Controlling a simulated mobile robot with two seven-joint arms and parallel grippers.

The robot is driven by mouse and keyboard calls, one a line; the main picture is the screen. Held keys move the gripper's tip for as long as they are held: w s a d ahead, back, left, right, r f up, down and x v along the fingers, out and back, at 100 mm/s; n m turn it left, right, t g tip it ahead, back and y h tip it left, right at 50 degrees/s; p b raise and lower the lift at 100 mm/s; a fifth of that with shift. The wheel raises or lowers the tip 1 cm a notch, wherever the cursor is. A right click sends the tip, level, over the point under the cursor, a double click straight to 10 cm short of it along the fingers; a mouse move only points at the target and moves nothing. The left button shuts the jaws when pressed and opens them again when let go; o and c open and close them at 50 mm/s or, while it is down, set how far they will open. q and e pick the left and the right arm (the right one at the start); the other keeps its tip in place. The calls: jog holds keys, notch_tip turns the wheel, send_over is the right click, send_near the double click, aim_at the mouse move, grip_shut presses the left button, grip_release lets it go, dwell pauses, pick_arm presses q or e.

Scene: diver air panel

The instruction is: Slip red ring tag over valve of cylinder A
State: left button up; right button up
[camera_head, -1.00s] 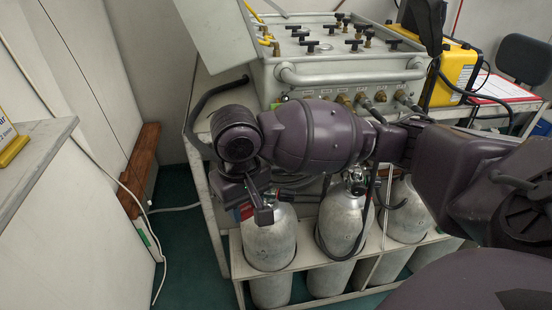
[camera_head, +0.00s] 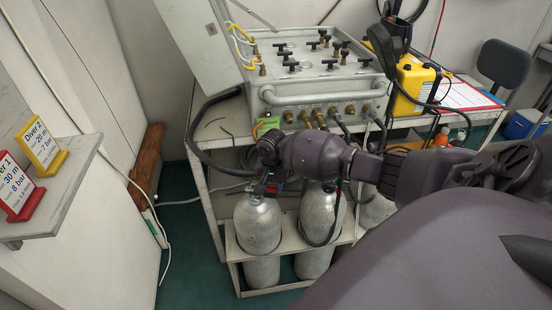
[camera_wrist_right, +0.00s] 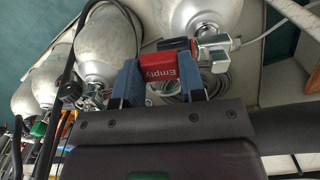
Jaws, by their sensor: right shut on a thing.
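My right gripper (camera_wrist_right: 165,75) is shut on the red tag (camera_wrist_right: 163,66), whose face reads "Empty". The tag sits between the blue fingertips, right beside the valve (camera_wrist_right: 215,42) of a silver cylinder (camera_wrist_right: 190,14) in the right wrist view. Whether the tag's ring is around that valve or only beside it I cannot tell. In the head view my right gripper (camera_head: 264,186) is at the top of the leftmost cylinder (camera_head: 257,225), largely hiding its valve. No letter on this cylinder is readable. My left gripper is not in view.
More cylinders, such as the middle one (camera_head: 322,215), stand in the rack (camera_head: 240,250) under the panel (camera_head: 318,80). A dark hose hangs in front of the middle cylinder. Red and yellow diver signs (camera_head: 20,196) stand on the left shelf (camera_head: 60,205).

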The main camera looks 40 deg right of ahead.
jog(key=shift+f, duration=0.15)
jog(key=shift+w+a+f+b, duration=0.1)
jog(key=shift+w+a+b, duration=0.15)
jog(key=shift+w+b, duration=0.2)
jog(key=shift+w+a, duration=0.1)
jog(key=shift+a, duration=0.05)
pick_arm(q)
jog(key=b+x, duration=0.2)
jog(key=b, duration=0.1)
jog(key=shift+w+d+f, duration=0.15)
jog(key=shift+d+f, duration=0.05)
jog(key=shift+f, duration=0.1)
pick_arm(e)
jog(key=w+a, duration=0.1)
jog(key=w, duration=0.1)
jog(key=w+a, duration=0.2)
jog(key=shift+w+a+r, duration=0.1)
jog(key=shift+a+r, duration=0.05)
jog(key=shift+r, duration=0.05)
